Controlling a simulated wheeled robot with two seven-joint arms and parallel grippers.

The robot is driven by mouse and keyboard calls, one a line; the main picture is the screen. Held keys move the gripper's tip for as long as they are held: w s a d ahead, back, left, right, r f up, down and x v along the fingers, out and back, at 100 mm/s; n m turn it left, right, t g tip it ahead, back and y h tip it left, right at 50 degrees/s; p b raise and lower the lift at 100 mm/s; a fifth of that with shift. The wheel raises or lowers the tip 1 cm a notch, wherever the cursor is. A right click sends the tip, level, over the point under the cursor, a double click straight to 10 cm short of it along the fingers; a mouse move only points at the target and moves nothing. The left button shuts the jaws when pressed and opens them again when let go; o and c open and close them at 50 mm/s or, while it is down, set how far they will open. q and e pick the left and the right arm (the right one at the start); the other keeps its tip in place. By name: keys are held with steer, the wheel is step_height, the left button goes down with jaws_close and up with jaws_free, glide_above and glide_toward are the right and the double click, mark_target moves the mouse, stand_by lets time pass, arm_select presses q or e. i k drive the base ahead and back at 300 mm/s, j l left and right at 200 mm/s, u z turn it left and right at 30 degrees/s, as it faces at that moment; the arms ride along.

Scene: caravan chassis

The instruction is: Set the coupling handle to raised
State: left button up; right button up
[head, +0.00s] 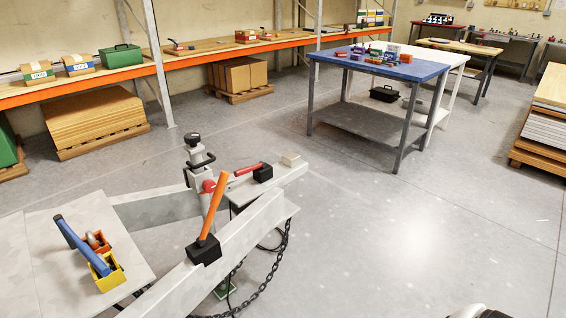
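The caravan drawbar (235,232) reaches from the lower left towards the middle of the head view. Near its front end a red handle (248,168) lies low, almost level, beside a black block (263,173); it looks like the coupling handle. Farther back, an orange lever (214,203) stands up at a tilt from a black box (204,250) on the drawbar. I cannot be certain from the picture which one is named the coupling handle. A white and black piece at the bottom edge looks like part of my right arm. No gripper fingers show.
A jockey wheel post (195,160) with a black crank stands beside the drawbar. A chain (262,284) hangs below. A pale panel (45,255) at left bears a yellow holder (107,274) with a blue-handled tool.

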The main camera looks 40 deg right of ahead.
mark_target(245, 171)
steer(key=z, duration=0.95)
steer(key=i+l, duration=0.2)
steer(key=l, duration=0.2)
steer(key=i+l, duration=0.2)
steer(key=l, duration=0.15)
steer(key=i+l, duration=0.2)
steer(key=l, duration=0.2)
steer(key=i+l, duration=0.2)
steer(key=l, duration=0.15)
steer(key=u, duration=1.6)
